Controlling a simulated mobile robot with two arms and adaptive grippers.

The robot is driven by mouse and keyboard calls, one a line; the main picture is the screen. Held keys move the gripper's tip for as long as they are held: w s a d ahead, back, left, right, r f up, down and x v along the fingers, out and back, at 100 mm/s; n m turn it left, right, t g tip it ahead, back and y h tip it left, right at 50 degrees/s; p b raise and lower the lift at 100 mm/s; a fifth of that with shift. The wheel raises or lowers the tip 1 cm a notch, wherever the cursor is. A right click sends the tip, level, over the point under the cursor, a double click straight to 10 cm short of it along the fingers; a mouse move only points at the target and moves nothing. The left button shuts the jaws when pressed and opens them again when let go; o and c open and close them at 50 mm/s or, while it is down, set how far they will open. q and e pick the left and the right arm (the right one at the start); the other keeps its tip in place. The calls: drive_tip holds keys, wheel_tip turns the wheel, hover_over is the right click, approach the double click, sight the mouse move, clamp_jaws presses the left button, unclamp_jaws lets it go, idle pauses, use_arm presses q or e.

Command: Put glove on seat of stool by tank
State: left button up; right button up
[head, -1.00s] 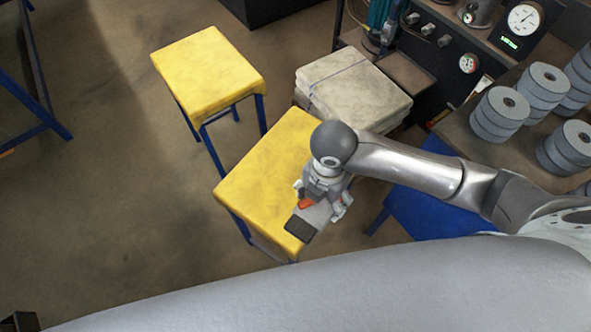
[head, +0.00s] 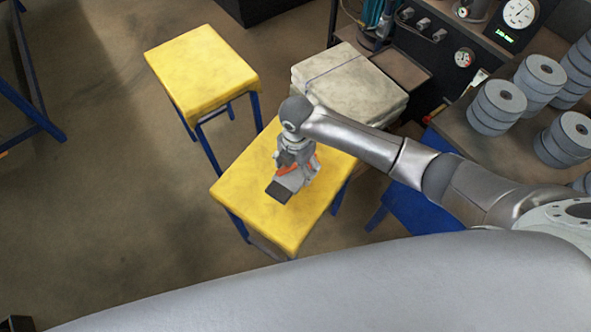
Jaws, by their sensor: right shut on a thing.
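My right gripper (head: 294,168) is shut on a grey glove (head: 292,182) with an orange patch and a dark end. The glove is over the yellow seat of the nearer stool (head: 245,188); I cannot tell whether it touches the seat. The gripper covers part of the glove. A second yellow-topped stool (head: 203,66) stands behind and to the left, its seat empty. Both stools have blue legs. No tank is clearly recognisable. My left gripper is out of view.
A stack of pale slabs or sacks (head: 350,82) stands behind the nearer stool. At right, a bench (head: 462,128) holds several stacks of grey discs (head: 497,106). A panel with gauges (head: 519,14) is at the back. Bare floor (head: 90,220) lies to the left.

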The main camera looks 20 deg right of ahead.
sight(296, 167)
drive_tip(key=shift+w+f, duration=0.15)
drive_tip(key=shift+f, duration=0.05)
drive_tip(key=shift+w+f, duration=0.15)
drive_tip(key=shift+f, duration=1.5)
drive_tip(key=shift+f, duration=0.2)
drive_tip(key=o, duration=1)
drive_tip(key=shift+o, duration=0.2)
wheel_tip(296, 167, up, 12)
drive_tip(key=shift+r, duration=0.2)
